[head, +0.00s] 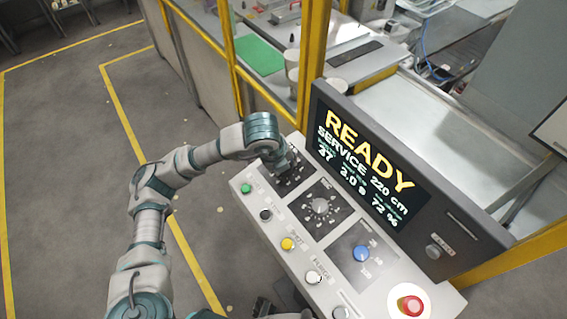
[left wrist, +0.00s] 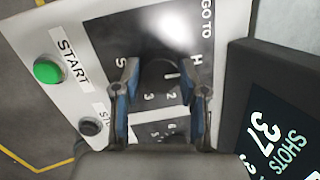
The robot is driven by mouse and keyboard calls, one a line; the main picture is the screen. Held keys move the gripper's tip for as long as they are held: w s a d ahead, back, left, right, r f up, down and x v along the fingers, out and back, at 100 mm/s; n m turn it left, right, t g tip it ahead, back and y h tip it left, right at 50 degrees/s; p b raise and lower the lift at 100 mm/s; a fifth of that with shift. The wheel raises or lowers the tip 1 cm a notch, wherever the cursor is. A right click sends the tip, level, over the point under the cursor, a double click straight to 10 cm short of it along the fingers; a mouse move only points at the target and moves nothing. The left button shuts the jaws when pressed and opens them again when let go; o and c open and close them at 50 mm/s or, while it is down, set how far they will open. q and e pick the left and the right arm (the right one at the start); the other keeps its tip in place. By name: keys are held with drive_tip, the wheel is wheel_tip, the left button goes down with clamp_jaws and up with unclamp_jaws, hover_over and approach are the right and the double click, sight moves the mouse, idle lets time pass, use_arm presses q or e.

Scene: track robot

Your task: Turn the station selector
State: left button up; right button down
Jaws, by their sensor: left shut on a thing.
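The station selector is a black round knob (left wrist: 157,74) on a dark "GO TO" plate (left wrist: 112,38), with letters and numbers around it. In the left wrist view my left gripper (left wrist: 160,92) has one finger on each side of the knob and is shut on it. In the head view my left gripper (head: 280,163) reaches down onto the dark plate (head: 297,181) at the console's far left end, and hides the knob there. My right gripper is not clearly in view.
The console (head: 262,225) also has a second dial (head: 320,206), a blue knob (head: 362,253), a green START button (left wrist: 47,69), a yellow button (head: 288,244) and a red stop button (head: 410,304). A screen (head: 370,165) reading READY stands behind the controls. Yellow posts (head: 312,60) rise behind.

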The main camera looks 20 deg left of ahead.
idle(0.3)
use_arm(q)
drive_tip(key=o, duration=1.1)
drive_tip(key=shift+o, duration=0.2)
drive_tip(key=v, duration=1.1)
drive_tip(key=shift+r, duration=0.35)
drive_tip(key=shift+a, duration=0.15)
